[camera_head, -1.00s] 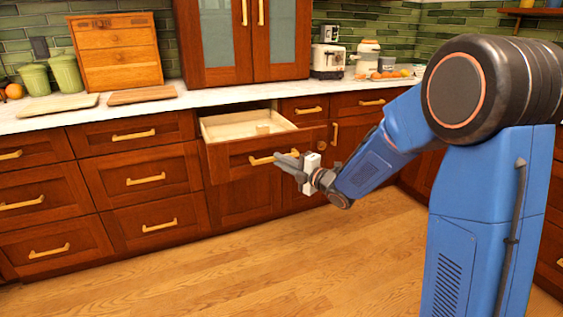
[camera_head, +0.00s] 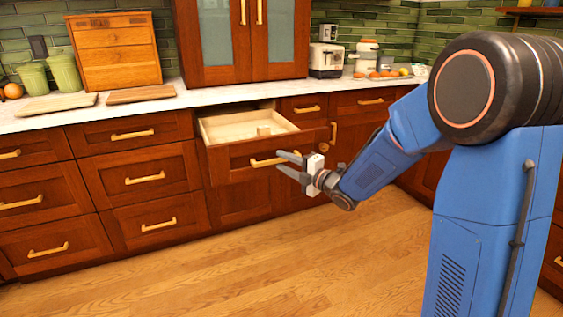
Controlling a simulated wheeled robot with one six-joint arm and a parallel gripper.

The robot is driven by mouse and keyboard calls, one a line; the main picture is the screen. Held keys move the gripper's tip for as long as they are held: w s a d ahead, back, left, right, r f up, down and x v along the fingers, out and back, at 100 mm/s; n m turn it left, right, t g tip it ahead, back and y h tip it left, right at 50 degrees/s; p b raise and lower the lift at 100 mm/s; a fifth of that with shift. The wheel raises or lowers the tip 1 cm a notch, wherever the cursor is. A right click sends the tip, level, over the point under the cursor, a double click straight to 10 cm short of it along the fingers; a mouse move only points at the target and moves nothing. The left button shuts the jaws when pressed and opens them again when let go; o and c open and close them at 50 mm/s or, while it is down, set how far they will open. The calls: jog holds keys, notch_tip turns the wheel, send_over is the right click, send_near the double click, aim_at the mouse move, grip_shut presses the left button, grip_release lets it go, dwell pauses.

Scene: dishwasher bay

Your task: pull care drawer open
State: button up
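The care drawer (camera_head: 232,163) is the top wooden drawer below the counter, and it stands pulled out with its pale inside showing. The drawer has a brass bar handle (camera_head: 262,162), whose right part is partly hidden by my gripper. My gripper (camera_head: 279,161) is open, its two grey fingers spread apart in front of the handle's right part. I cannot tell whether the handle is still between the fingertips. The gripper holds nothing that I can see.
Closed drawers (camera_head: 135,180) fill the left side. The counter (camera_head: 190,98) carries a wooden box (camera_head: 115,52), boards, green canisters (camera_head: 65,73) and a toaster (camera_head: 327,60). The wooden floor (camera_head: 290,255) in front is clear.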

jog(key=v, duration=1.5)
jog(key=shift+s+d, duration=0.25)
jog(key=shift+d, duration=0.05)
jog(key=s+d+r+m+g+h, duration=0.1)
jog(key=s+d+m+h, duration=0.3)
jog(key=d+m+h, duration=0.3)
jog(key=s+d+m+g+h, duration=0.1)
jog(key=s+d+m+h, duration=0.4)
jog(key=m, duration=0.4)
jog(key=s+a+f+m+g, duration=0.1)
jog(key=s+m, duration=0.4)
jog(key=s, duration=0.7)
jog(key=s+a+f+m+g, duration=0.1)
jog(key=s+f+m+g, duration=0.2)
jog(key=s, duration=0.8)
jog(key=m+g, duration=0.2)
jog(key=g, duration=0.1)
jog(key=shift+s+a, duration=0.3)
jog(key=shift+s, duration=0.1)
